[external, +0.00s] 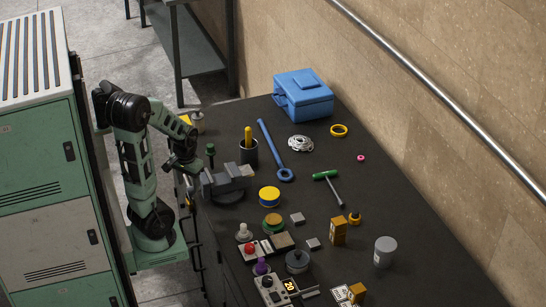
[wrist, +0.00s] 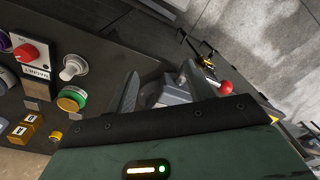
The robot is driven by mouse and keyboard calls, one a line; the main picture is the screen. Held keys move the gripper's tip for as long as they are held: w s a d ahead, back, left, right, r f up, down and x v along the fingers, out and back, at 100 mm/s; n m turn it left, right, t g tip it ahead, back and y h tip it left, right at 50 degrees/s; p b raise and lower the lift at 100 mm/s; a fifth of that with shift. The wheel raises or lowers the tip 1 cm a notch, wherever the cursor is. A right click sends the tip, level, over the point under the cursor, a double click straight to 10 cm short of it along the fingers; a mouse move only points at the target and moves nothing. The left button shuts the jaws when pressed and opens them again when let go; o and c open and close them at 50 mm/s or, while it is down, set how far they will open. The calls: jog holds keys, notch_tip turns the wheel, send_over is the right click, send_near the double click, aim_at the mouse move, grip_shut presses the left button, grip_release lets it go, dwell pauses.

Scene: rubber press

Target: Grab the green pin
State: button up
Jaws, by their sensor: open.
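A small pin with a green knob (external: 210,149) stands upright near the left edge of the dark table, just behind the vise. I cannot make it out in the wrist view. My gripper (external: 186,172) hangs at the table's left edge, left of the vise and apart from the pin. In the wrist view my open gripper (wrist: 160,85) has its two grey fingers spread, with nothing visible held. Part of its tip area is hidden behind its own dark body.
The grey vise (external: 228,180) stands close to my gripper. A dark cup (external: 248,152) with a yellow handle is right of the pin. A green-handled T-tool (external: 326,175), blue wrench (external: 270,145) and blue toolbox (external: 303,95) lie farther right. A control box (external: 250,250) is in front.

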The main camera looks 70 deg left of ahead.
jog(key=w+a+f+t+y+p, duration=0.1)
jog(key=w+a+t+y, duration=0.2)
jog(key=a, duration=0.3)
jog(key=w+a+f+n+t+y+p, duration=0.1)
jog(key=w+a+f+t+y+p, duration=0.1)
jog(key=a, duration=0.5)
jog(key=w+a+f+n+t+y+p, duration=0.1)
jog(key=w+a+t+y+p, duration=0.1)
jog(key=w+a+t+y, duration=0.2)
jog(key=w+a, duration=0.1)
jog(key=a, duration=0.2)
jog(key=shift+w+f+y, duration=0.3)
jog(key=shift+f, duration=0.1)
dwell(0.4)
